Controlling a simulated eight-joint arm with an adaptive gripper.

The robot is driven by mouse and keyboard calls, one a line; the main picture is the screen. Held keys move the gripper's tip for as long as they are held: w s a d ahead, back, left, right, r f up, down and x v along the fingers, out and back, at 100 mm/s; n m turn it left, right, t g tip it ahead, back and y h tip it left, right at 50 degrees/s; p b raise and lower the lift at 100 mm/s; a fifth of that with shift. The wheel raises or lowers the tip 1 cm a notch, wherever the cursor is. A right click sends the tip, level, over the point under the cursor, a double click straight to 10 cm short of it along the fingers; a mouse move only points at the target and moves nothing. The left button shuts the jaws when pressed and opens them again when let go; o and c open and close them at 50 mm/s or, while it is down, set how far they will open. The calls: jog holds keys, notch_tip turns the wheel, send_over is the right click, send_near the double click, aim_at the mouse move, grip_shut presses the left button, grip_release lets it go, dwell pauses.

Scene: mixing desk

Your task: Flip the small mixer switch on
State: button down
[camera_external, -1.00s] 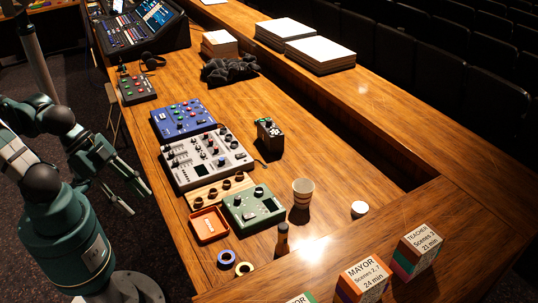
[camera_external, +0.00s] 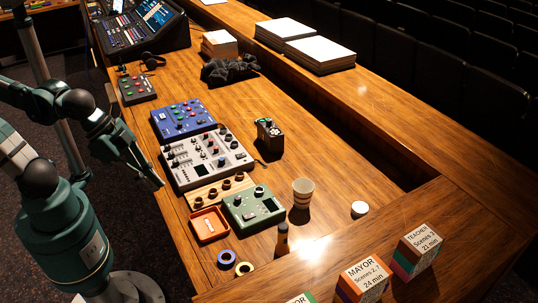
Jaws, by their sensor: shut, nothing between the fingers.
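Several mixer-like units sit on the wooden desk, and I cannot tell which is the small mixer. A white mixer (camera_external: 207,160) with knobs and sliders is in the middle. A blue unit (camera_external: 183,121) sits behind it, and a green unit (camera_external: 252,208) with a dark panel sits in front. A small dark unit (camera_external: 137,90) with coloured buttons lies farther back. The switch is too small to make out. My gripper (camera_external: 158,182) is shut and empty by the desk's left edge, left of the white mixer and apart from it.
A wooden strip with knobs (camera_external: 219,189), an orange tray (camera_external: 209,225), tape rolls (camera_external: 227,257), a bottle (camera_external: 282,240) and a paper cup (camera_external: 302,193) stand nearby. A small dark box (camera_external: 270,135) is right of the mixer.

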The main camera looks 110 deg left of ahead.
jog(key=w+a+r+n+g+y+p, duration=0.1)
jog(key=w+a+n+p, duration=0.3)
jog(key=a, duration=0.6)
jog(key=w+a+r+g+p, duration=0.1)
jog(key=w+a+p, duration=0.1)
jog(key=w+a, duration=0.6)
jog(key=s+a+f+n+g+p, duration=0.1)
jog(key=a+f+p, duration=0.2)
jog(key=a, duration=0.9)
jog(key=s+a+f+n+g+p, duration=0.1)
jog(key=a+f+n+p, duration=0.1)
jog(key=a, duration=1.1)
jog(key=shift+s+a+f+n+g+p, duration=0.3)
jog(key=shift+s+f+p, duration=0.1)
jog(key=shift+f+p, duration=0.3)
jog(key=shift+f, duration=0.15)
send_over(242, 155)
jog(key=shift+s+d+f+b, duration=0.15)
jog(key=shift+f+b, duration=0.1)
jog(key=shift+f, duration=2.7)
jog(key=shift+s+d+f+b, duration=0.1)
jog(key=shift+f+b, duration=0.1)
jog(key=shift+f, duration=2.7)
jog(key=shift+x, duration=0.9)
jog(key=shift+s+d, duration=0.2)
